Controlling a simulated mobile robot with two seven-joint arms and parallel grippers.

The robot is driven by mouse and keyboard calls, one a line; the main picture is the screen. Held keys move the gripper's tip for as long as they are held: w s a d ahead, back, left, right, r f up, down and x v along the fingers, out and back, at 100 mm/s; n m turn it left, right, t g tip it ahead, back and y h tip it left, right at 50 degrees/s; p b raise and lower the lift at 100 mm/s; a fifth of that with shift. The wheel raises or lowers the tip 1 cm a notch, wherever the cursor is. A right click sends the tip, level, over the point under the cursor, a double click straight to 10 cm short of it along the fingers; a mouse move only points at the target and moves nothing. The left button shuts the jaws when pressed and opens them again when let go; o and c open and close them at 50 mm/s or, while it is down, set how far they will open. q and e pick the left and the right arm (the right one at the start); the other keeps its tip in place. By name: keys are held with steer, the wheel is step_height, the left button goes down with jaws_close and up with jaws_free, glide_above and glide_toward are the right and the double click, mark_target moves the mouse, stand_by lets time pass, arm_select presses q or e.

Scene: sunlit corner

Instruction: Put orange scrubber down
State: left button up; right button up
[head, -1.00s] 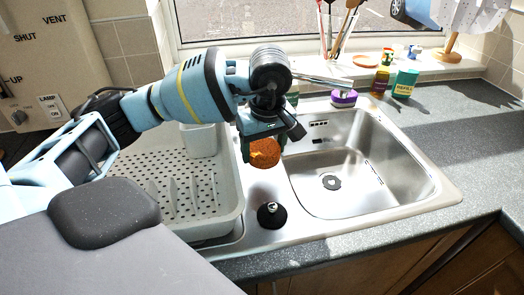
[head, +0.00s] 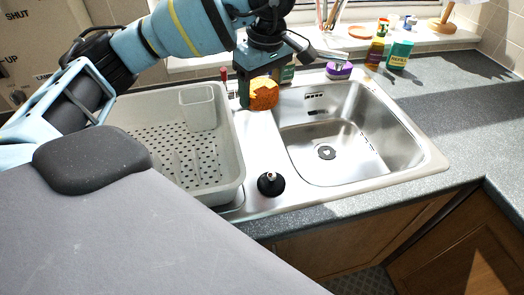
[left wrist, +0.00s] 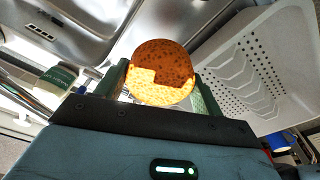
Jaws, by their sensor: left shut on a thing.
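The orange scrubber (head: 263,94) is a round, rough orange piece. It also shows in the left wrist view (left wrist: 162,72), partly sunlit. My left gripper (head: 258,97) is shut on it, with one finger on each side in the left wrist view. In the head view, gripper and scrubber are at the back of the sink's steel ledge, between the grey dish rack and the basin. I cannot tell whether the scrubber touches the surface below. My right gripper is not in view.
The grey dish rack (head: 238,150) stands left of the steel sink basin (head: 345,165). A black knob-like object (head: 271,184) stands on the front ledge. A purple sponge (head: 339,72), a green-labelled bottle (head: 399,54) and other bottles are at the back. The right worktop (head: 460,110) is clear.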

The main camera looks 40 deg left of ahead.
arm_select(q)
steer(key=r, duration=0.1)
steer(key=r+n, duration=0.1)
steer(key=r, duration=0.1)
steer(key=shift+s+r, duration=0.2)
steer(key=shift+r, duration=0.2)
steer(key=shift+f, duration=0.45)
steer(key=b, duration=0.1)
glide_above(258, 147)
steer(key=f, duration=0.7)
steer(key=shift+d+f, duration=0.15)
steer(key=shift+d, duration=0.1)
step_height(258, 147, down, 6)
steer(key=shift+f, duration=0.25)
step_height(258, 147, down, 4)
steer(key=shift+r, duration=0.2)
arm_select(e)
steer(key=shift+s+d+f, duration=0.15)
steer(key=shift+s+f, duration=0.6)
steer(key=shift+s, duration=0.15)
